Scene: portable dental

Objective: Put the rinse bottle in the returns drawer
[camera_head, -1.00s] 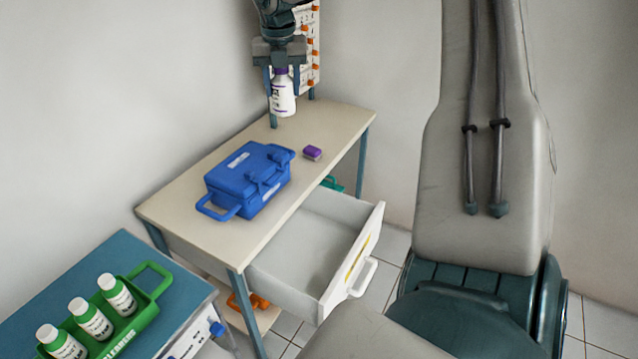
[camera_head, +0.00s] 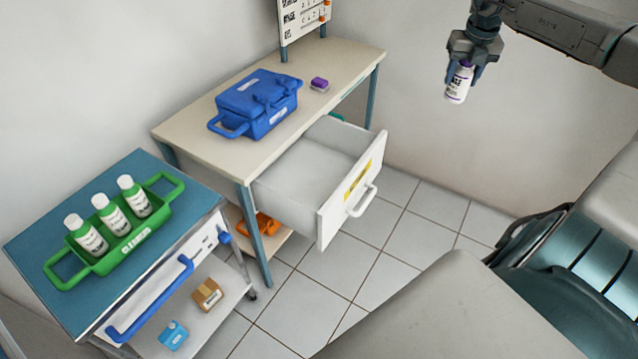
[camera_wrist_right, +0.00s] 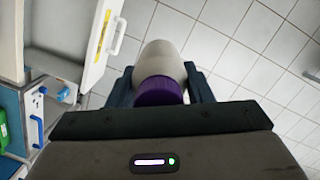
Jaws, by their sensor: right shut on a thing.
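The rinse bottle (camera_head: 459,83) is white with a purple cap. My right gripper (camera_head: 467,72) is shut on it near the cap and holds it in the air, slightly tilted, to the right of the desk. In the right wrist view the purple cap and white body (camera_wrist_right: 163,68) sit between the fingers (camera_wrist_right: 160,90). The open drawer (camera_head: 300,178) under the desk top is white with a yellow label on its front (camera_head: 350,200); the visible part of its inside is empty. The bottle is apart from the drawer, to its upper right. My left gripper is out of view.
A blue case (camera_head: 256,100) and a small purple block (camera_head: 319,84) lie on the desk (camera_head: 200,133). A blue-topped cart (camera_head: 120,185) with a green caddy (camera_head: 125,243) of bottles stands at left. The grey dental chair (camera_head: 450,305) is at lower right.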

